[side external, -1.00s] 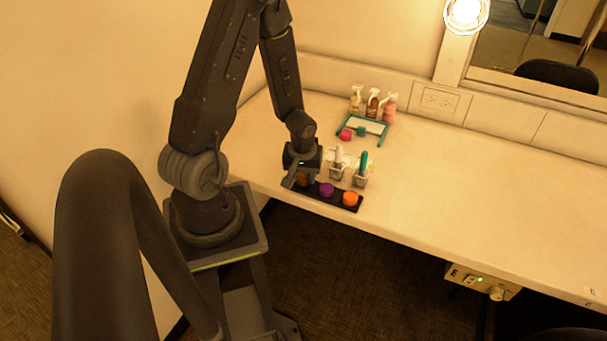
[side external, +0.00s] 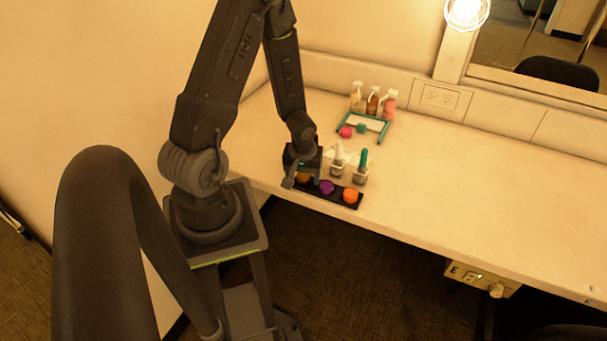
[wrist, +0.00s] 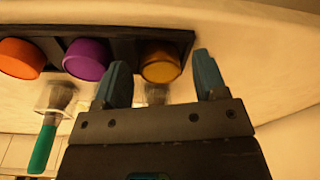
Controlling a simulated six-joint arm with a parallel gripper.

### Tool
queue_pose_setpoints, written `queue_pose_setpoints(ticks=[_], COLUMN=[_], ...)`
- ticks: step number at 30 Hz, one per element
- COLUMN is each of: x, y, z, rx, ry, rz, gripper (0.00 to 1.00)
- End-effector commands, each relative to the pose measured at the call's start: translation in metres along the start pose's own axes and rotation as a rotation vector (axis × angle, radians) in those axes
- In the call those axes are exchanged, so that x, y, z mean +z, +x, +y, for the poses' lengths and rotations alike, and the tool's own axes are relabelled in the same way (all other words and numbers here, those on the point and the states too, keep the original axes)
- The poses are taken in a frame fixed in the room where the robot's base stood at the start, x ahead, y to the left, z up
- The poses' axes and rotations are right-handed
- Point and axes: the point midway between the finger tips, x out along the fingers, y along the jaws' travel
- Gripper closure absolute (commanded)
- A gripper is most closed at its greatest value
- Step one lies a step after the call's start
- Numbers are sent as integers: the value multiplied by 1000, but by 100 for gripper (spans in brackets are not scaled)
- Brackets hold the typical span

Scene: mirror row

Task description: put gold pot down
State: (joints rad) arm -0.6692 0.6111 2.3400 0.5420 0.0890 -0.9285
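The gold pot (wrist: 161,67) sits in the end place of the dark tray (wrist: 124,33), beside the purple pot (wrist: 87,59), in the wrist view. In the side view the gold pot (side external: 303,178) is at the tray's left end, partly hidden by my gripper. My gripper (wrist: 161,61) is open, with one finger on each side of the gold pot and a gap showing on both sides. In the side view my gripper (side external: 304,180) is low over the tray's left end.
An orange pot (side external: 350,195) fills the tray's right end. Two brushes in clear holders (side external: 360,177) stand just behind the tray. A teal-framed rack (side external: 376,124), a pink item (side external: 345,132) and spray bottles (side external: 372,102) are farther back. The counter to the right is clear.

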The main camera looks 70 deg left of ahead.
Motion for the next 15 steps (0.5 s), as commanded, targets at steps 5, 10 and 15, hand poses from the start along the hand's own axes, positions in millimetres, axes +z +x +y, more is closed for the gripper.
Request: queue_pose_setpoints(ticks=[5,10,15], x=[0,0,-3], y=[0,-4,-22], z=[0,0,0], rx=[0,-1,0], ry=[0,-1,-2], rz=[0,1,6], gripper=[35,35,35])
